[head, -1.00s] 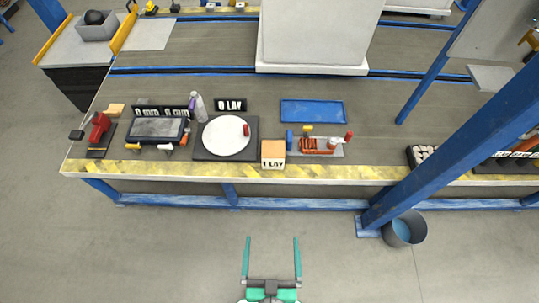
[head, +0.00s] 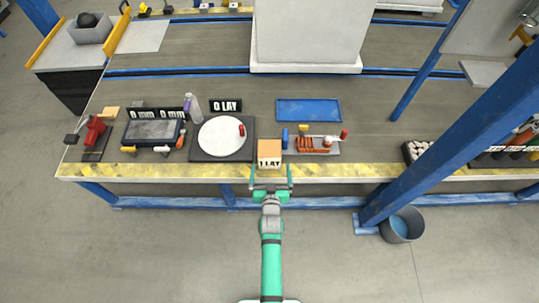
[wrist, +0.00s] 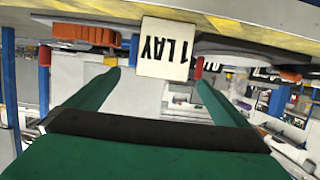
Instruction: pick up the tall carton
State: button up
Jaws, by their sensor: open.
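The carton (head: 269,147) has an orange-tan top and a white front face marked "1 LAY". In the wrist view the carton (wrist: 165,48) appears upside down, between and just beyond the two green fingers (wrist: 158,78). I cannot tell whether the fingertips overlap its sides.
A white round plate (head: 222,138) on a dark mat lies left of the carton. A small tray with orange parts (head: 313,145) and a blue cylinder (head: 285,139) stand close on its right. A blue tray (head: 308,110) lies behind. A blue post (head: 450,130) slants at right.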

aim_at(270, 159)
jog(key=x, duration=0.6)
jog(key=shift+w, duration=0.25)
jog(key=shift+w+a, duration=0.15)
jog(key=shift+w, duration=0.1)
jog(key=shift+x, duration=2.1)
jog(key=shift+s+f, duration=0.1)
jog(key=shift+f, duration=0.05)
jog(key=shift+a, duration=0.1)
jog(key=c, duration=1.4)
jog(key=shift+w, duration=0.2)
